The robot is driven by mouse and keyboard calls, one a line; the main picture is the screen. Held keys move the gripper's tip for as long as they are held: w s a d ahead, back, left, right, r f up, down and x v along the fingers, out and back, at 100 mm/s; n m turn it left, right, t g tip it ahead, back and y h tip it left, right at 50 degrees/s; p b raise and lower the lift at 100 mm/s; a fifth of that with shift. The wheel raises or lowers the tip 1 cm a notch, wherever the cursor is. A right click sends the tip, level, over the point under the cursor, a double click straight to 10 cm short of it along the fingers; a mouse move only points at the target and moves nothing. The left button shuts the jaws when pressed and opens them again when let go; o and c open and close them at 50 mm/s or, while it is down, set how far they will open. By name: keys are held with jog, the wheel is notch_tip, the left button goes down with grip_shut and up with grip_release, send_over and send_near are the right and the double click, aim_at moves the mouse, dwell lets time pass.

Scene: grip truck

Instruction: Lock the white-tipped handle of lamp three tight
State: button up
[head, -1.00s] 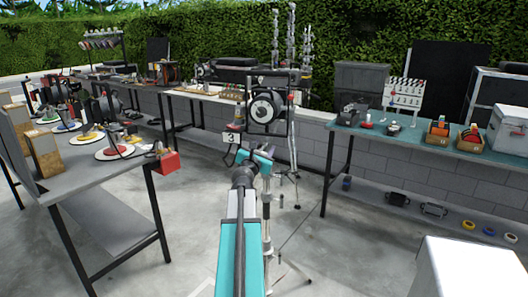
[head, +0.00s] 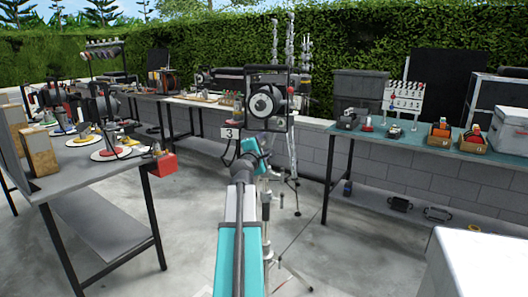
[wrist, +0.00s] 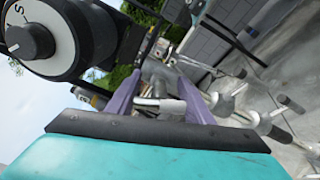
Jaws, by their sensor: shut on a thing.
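Lamp three (head: 266,100) is a black lamp in a square frame on a stand, with a white-ringed dial on its side and a "3" tag (head: 230,133) at its left. In the wrist view the dial (wrist: 30,40) fills the upper left. My gripper (wrist: 158,92) has its two purple fingers around a small pale-tipped handle (wrist: 172,106) just below the lamp, and is shut on it. The fingers partly hide the handle, so its angle is hard to tell. In the head view my arm covers most of the grip.
A teal-topped table (head: 400,142) with a clapperboard (head: 403,97) stands at the right. Stand legs (head: 285,270) spread over the concrete floor. A white case (head: 480,265) is at the lower right.

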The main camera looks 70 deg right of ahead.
jog(key=m+b, duration=0.1)
jog(key=m, duration=0.1)
jog(key=m+b, duration=0.1)
jog(key=b, duration=0.1)
jog(key=m+b, duration=0.2)
jog(key=shift+f+m, duration=0.3)
jog(key=shift+f, duration=0.05)
jog(key=m+b, duration=0.4)
jog(key=shift+w+f+m, duration=0.1)
jog(key=shift+m, duration=0.2)
jog(key=m+b, duration=0.8)
jog(key=m, duration=0.1)
jog(key=shift+w, duration=0.15)
jog(key=shift+m, duration=0.3)
jog(key=o, duration=1.1)
jog(key=shift+c, duration=0.2)
jog(key=shift+a, duration=0.1)
